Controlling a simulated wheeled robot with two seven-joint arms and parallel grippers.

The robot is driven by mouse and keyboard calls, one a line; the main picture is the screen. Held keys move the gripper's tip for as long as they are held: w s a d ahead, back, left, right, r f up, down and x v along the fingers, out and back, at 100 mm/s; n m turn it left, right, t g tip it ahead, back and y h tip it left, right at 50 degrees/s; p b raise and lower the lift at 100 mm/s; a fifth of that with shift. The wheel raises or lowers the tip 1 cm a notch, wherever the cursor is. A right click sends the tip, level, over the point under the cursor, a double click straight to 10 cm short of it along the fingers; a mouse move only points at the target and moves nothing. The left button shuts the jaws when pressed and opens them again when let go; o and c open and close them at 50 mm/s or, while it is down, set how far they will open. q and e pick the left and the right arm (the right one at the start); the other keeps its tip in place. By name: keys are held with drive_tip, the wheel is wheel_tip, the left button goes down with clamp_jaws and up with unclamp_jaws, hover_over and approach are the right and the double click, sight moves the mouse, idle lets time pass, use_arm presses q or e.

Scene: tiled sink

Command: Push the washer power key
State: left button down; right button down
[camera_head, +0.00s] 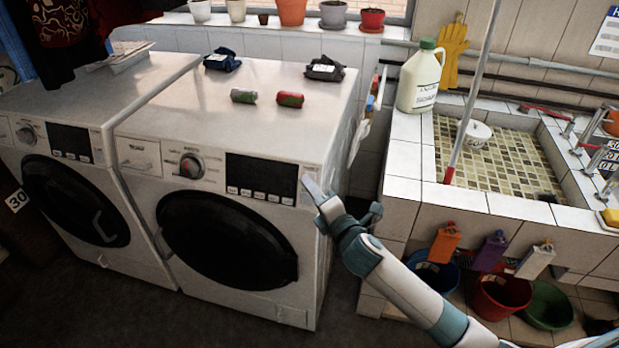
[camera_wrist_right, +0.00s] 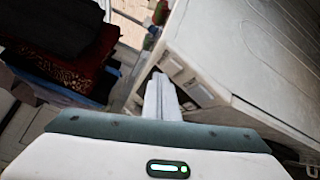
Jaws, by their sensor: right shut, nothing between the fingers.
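Two white washers stand side by side: the left washer (camera_head: 85,85) and the right washer (camera_head: 270,85). The right washer has a dial (camera_head: 191,166), a dark display (camera_head: 260,175) with a row of small white keys (camera_head: 258,194) below it. My right gripper (camera_head: 308,183) is shut and empty at the right end of this panel, its fingertips covering part of it. Which key is the power key I cannot tell; contact is not clear. In the right wrist view the shut fingers (camera_wrist_right: 161,98) point at the panel, beside light key-like patches (camera_wrist_right: 173,66). My left gripper is not in view.
Two small cans (camera_head: 290,99) and two dark folded cloths (camera_head: 325,68) lie on top of the right washer. A tiled sink (camera_head: 510,160) with a white jug (camera_head: 420,80) stands at the right. Buckets (camera_head: 500,295) sit below it. The floor before the washers is clear.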

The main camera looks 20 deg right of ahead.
drive_tip(key=shift+w+d, duration=0.1)
idle(0.6)
drive_tip(key=shift+w+d+f, duration=0.1)
drive_tip(key=shift+w+d, duration=0.05)
drive_tip(key=shift+w, duration=0.1)
idle(0.6)
drive_tip(key=shift+s+a+p, duration=0.25)
drive_tip(key=shift+s+p, duration=0.15)
drive_tip(key=shift+p, duration=0.05)
idle(0.4)
drive_tip(key=s+a+r+p, duration=0.2)
drive_tip(key=s+a+p, duration=0.1)
drive_tip(key=s, duration=0.1)
drive_tip(key=shift+s, duration=0.35)
